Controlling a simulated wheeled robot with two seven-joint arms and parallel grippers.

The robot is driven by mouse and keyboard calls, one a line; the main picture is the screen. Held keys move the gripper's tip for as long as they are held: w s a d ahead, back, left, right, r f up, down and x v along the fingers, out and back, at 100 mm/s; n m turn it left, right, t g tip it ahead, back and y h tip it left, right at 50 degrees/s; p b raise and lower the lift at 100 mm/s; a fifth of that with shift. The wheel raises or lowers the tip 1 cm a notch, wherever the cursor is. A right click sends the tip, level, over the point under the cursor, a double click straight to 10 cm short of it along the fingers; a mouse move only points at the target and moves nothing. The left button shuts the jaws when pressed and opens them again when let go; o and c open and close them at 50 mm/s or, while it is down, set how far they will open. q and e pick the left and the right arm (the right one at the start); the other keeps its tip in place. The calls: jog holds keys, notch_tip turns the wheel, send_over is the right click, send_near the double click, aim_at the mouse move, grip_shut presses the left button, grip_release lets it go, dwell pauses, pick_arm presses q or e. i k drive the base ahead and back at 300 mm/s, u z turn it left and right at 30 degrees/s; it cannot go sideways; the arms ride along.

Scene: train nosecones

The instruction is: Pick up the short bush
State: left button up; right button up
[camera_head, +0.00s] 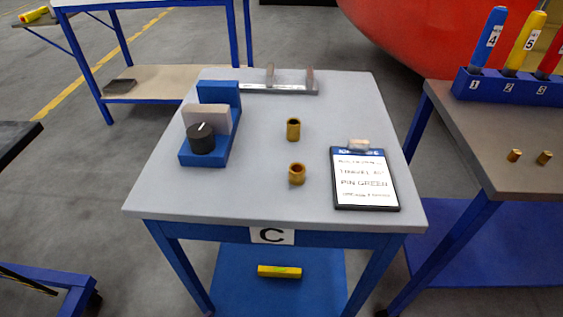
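Two brass bushes stand on the grey top of table C (250,205). The nearer bush (297,174) looks shorter and wider, with its open bore facing up. The farther bush (293,130) looks taller and narrower and stands upright behind it. The two are apart, with bare tabletop between them. Neither of my grippers shows in the head view, and nothing touches the bushes.
A blue fixture (222,140) with a black knob (201,138) stands left of the bushes. A clipboard (364,180) lies to their right. A metal bracket (280,86) is at the back. The right table (500,150) carries two small brass pieces (514,155) and a blue rack (500,87).

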aim_at(297, 170)
jog(key=z, duration=1)
jog(key=k, duration=1.15)
jog(key=u, duration=1.5)
jog(key=i, duration=0.5)
jog(key=z, duration=0.05)
